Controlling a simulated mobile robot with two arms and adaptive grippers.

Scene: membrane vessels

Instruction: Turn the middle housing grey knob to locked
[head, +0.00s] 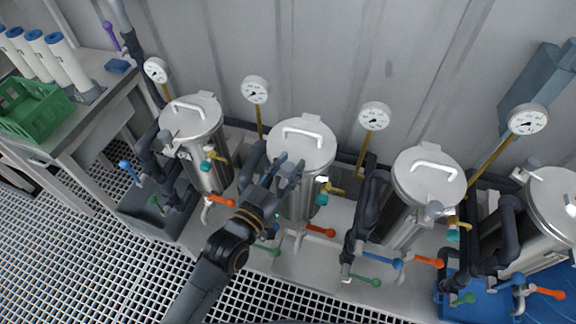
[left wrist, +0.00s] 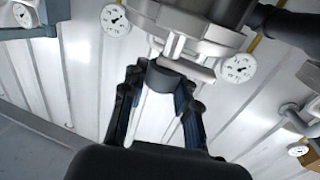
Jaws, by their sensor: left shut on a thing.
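A steel housing (head: 305,135) with a white lid handle stands between two similar housings in the head view. My left gripper (head: 286,168) reaches its front, just below the lid rim. In the left wrist view, the two dark fingers of this gripper (left wrist: 160,92) close around a dark grey round knob (left wrist: 162,75) with a pale bar beside it. The knob is mostly hidden behind the gripper in the head view. I cannot tell whether the knob is at locked. My right gripper is in neither view.
Neighbouring housings stand left (head: 193,118) and right (head: 428,180), with another at the far right (head: 555,205). Orange (head: 319,231), blue and green valve handles stick out in front. Gauges (head: 255,90) on yellow stems rise behind. A green crate (head: 35,110) sits on the left bench.

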